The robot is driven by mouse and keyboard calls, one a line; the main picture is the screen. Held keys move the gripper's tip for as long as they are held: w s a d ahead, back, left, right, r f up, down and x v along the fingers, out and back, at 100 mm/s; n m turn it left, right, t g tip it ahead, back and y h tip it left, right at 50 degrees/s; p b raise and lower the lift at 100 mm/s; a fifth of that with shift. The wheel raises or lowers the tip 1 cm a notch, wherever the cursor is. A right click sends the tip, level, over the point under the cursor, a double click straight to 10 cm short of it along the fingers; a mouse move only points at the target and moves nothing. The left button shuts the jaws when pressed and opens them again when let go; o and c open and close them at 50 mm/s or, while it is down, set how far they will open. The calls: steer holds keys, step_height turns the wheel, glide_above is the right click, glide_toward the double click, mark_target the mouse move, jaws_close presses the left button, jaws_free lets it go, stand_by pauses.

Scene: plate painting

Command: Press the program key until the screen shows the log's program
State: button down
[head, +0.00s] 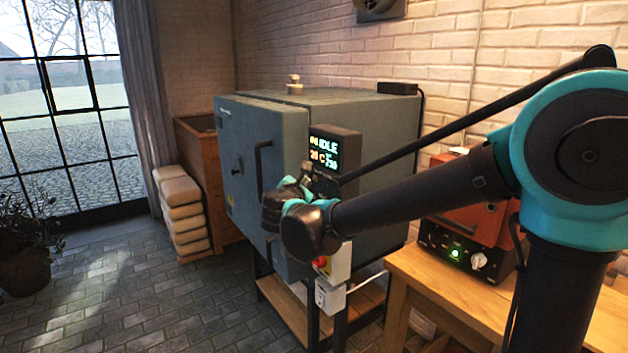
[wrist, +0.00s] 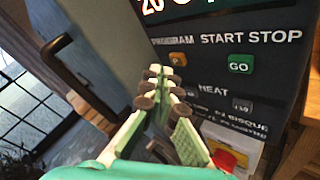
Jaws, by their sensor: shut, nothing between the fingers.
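The screen (head: 325,152) on the kiln's control box reads "IDLE" and "20 C" with small coloured characters below; the program shown is not clearly legible. In the wrist view, only the bottom of its "20" line shows. The orange program key (wrist: 177,59), marked P, sits under the word PROGRAM on the dark panel (wrist: 215,20). My gripper (wrist: 160,88) is shut and empty, its fingertips just below and left of the program key. I cannot tell whether they touch the panel. In the head view, my gripper (head: 297,188) is in front of the panel and hides the keys. No log is recognisable.
The green GO key (wrist: 240,64) is right of the program key. A HEAT label and a dark key (wrist: 242,104) are below. A red button (wrist: 225,160) is lower down. The kiln (head: 245,150) has a dark door handle (head: 262,170). A wooden table (head: 440,285) stands right.

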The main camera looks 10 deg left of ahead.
steer(key=shift+w+d, duration=0.1)
steer(key=shift+w+d, duration=0.2)
steer(key=shift+w+d, duration=0.1)
steer(key=shift+w, duration=0.1)
stand_by(1.3)
steer(key=shift+s+a, duration=0.4)
steer(key=shift+s, duration=0.1)
steer(key=shift+w+d, duration=0.1)
steer(key=shift+w+d, duration=0.2)
stand_by(0.3)
steer(key=shift+w+d, duration=0.25)
steer(key=shift+w, duration=0.05)
stand_by(0.8)
steer(key=shift+a, duration=0.1)
steer(key=shift+s+a, duration=0.45)
steer(key=shift+s, duration=0.15)
